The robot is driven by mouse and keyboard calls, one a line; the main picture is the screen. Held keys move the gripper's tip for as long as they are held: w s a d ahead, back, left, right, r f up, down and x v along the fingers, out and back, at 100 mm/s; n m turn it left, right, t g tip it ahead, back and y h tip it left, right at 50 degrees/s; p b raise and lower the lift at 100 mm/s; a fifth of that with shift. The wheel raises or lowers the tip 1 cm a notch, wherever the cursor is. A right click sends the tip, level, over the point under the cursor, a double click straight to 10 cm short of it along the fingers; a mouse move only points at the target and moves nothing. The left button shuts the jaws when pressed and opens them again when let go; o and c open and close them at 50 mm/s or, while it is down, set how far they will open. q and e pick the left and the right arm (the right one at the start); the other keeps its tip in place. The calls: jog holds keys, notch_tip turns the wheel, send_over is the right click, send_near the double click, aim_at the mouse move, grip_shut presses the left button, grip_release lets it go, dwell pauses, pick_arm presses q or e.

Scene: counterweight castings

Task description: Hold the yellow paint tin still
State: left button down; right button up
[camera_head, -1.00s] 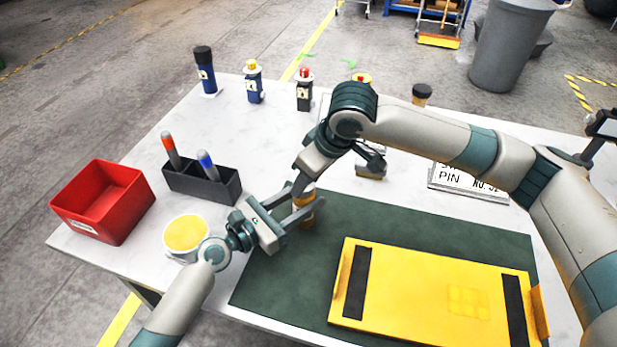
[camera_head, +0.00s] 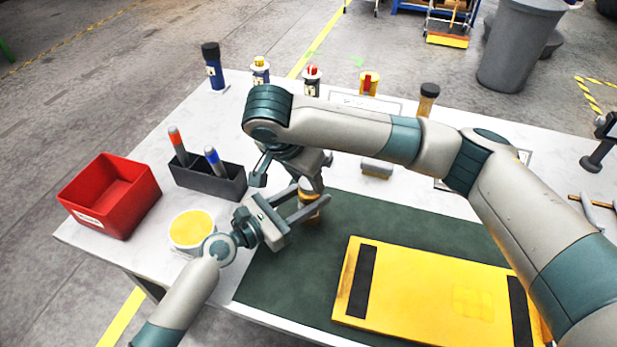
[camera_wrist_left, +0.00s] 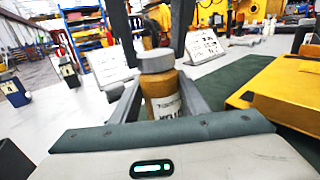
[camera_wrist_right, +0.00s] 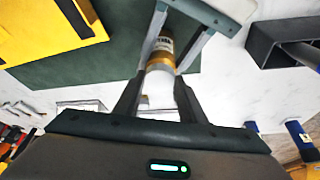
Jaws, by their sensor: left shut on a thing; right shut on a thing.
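The yellow paint tin (camera_head: 309,213), small and ochre-yellow with a white label, stands upright at the left rear edge of the green mat. My left gripper (camera_head: 313,206) is shut around its body; the left wrist view shows the tin (camera_wrist_left: 164,104) between the two fingers, its grey lid (camera_wrist_left: 156,62) on top. My right gripper (camera_head: 308,184) comes from above and is shut at the lid; the right wrist view shows the lid (camera_wrist_right: 158,96) between its fingers. The head view partly hides the lid behind the right gripper.
The green mat (camera_head: 400,215) carries a large yellow casting (camera_head: 420,290). A round tub (camera_head: 190,230) with a yellow top, a red bin (camera_head: 108,195) and a dark pen holder (camera_head: 205,180) stand to the left. Several bottles line the table's back edge.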

jog(key=m, duration=0.1)
jog(key=m+g+h, duration=0.1)
jog(key=m, duration=0.2)
jog(key=shift+w+a+m, duration=0.2)
jog(key=shift+w+m, duration=0.05)
jog(key=shift+m, duration=0.15)
jog(key=m+g+h, duration=0.1)
jog(key=m+g, duration=0.1)
jog(key=m, duration=0.2)
jog(key=shift+w, duration=0.15)
jog(key=o, duration=1)
jog(key=shift+r, duration=2.25)
jog(key=shift+c, duration=0.3)
